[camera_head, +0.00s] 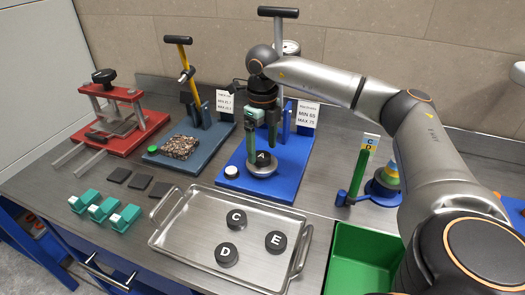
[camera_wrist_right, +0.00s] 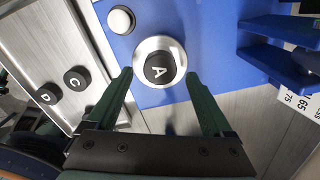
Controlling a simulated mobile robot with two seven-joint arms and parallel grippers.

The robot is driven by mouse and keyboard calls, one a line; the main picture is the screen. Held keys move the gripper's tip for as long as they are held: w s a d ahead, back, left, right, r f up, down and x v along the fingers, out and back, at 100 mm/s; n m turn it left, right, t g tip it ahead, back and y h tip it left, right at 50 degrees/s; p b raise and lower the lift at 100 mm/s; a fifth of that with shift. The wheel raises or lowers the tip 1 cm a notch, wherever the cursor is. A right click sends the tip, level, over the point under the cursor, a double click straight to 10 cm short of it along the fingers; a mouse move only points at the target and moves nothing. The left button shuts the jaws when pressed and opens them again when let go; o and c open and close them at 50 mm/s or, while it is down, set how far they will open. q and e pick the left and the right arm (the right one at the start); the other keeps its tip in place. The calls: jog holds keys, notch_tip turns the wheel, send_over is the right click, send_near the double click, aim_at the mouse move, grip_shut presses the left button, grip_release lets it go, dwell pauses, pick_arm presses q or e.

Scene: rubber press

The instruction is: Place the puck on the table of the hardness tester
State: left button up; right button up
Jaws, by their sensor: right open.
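The black puck marked A (camera_head: 263,158) rests on the round metal table (camera_head: 261,171) of the blue hardness tester (camera_head: 290,165). In the right wrist view the puck (camera_wrist_right: 159,68) lies flat within the table's bright rim (camera_wrist_right: 180,52). My right gripper (camera_head: 262,143) points down at the puck, its green fingers apart on either side. In the right wrist view the open fingers (camera_wrist_right: 158,77) show gaps to the puck on both sides, holding nothing. How high the fingertips are above the table is hard to tell. My left gripper is not in view.
A metal tray (camera_head: 190,246) in front holds pucks C (camera_head: 237,219), D (camera_head: 227,254) and E (camera_head: 275,241). A white button (camera_head: 231,172) sits on the tester's base. A green bin (camera_head: 362,260) stands at front right. The tester's column and a MIN/MAX sign (camera_head: 307,114) are behind.

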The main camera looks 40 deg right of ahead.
aim_at(263, 156)
notch_tip(263, 156, up, 10)
jog(key=shift+r, duration=0.2)
dwell(0.3)
